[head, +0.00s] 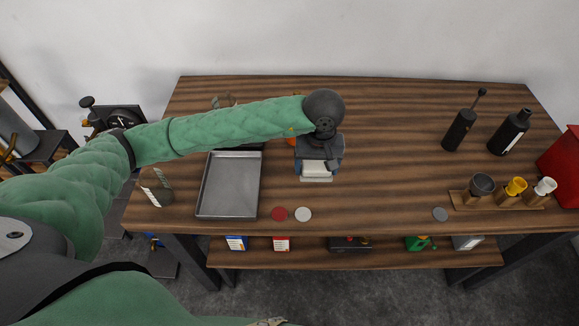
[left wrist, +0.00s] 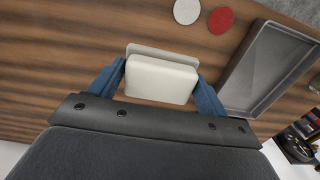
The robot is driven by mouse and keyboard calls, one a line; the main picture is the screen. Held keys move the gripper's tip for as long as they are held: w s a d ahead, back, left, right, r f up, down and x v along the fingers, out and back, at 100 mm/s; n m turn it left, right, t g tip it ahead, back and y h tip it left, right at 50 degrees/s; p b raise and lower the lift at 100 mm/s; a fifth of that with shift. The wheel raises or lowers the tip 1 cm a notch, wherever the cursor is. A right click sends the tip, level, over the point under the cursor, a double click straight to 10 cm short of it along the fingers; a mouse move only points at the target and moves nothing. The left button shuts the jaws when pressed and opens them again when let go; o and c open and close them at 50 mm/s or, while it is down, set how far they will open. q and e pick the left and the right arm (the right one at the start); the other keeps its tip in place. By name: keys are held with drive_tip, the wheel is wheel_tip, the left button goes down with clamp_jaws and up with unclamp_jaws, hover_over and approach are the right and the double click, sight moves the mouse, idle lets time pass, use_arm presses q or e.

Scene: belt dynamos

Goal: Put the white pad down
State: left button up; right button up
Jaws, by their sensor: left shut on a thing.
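The white pad (head: 314,168) is between the fingers of my left gripper (head: 316,170), over the middle of the wooden table. In the left wrist view the pad (left wrist: 160,83) sits between the two blue fingertips, and the gripper is shut on it. A flat light-grey piece (left wrist: 160,51) shows past the pad's far edge. I cannot tell whether it is part of the pad or lies under it, or whether the pad touches anything below. My right gripper is not in view.
A grey metal tray (head: 205,190) lies left of the pad. A red disc (head: 279,214) and a white disc (head: 303,214) lie near the front edge. A wooden stand (head: 465,204), black bottles and a red box (head: 562,168) are at right. The table between is clear.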

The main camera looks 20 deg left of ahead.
use_arm(q)
drive_tip(key=p, duration=0.1)
hover_over(288, 178)
wheel_tip(288, 178, down, 6)
drive_tip(key=shift+r, duration=0.25)
drive_tip(key=shift+a+f, duration=0.1)
drive_tip(key=shift+f, duration=0.05)
wheel_tip(288, 178, down, 4)
drive_tip(key=shift+r+p, duration=0.2)
drive_tip(key=shift+p, duration=0.15)
drive_tip(key=shift+f, duration=0.15)
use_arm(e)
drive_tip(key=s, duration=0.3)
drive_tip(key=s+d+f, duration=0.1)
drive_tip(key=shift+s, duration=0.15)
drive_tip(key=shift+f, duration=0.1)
use_arm(q)
drive_tip(key=shift+f, duration=0.15)
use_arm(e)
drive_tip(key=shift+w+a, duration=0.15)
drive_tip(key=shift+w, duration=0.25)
use_arm(q)
drive_tip(key=o, duration=1.1)
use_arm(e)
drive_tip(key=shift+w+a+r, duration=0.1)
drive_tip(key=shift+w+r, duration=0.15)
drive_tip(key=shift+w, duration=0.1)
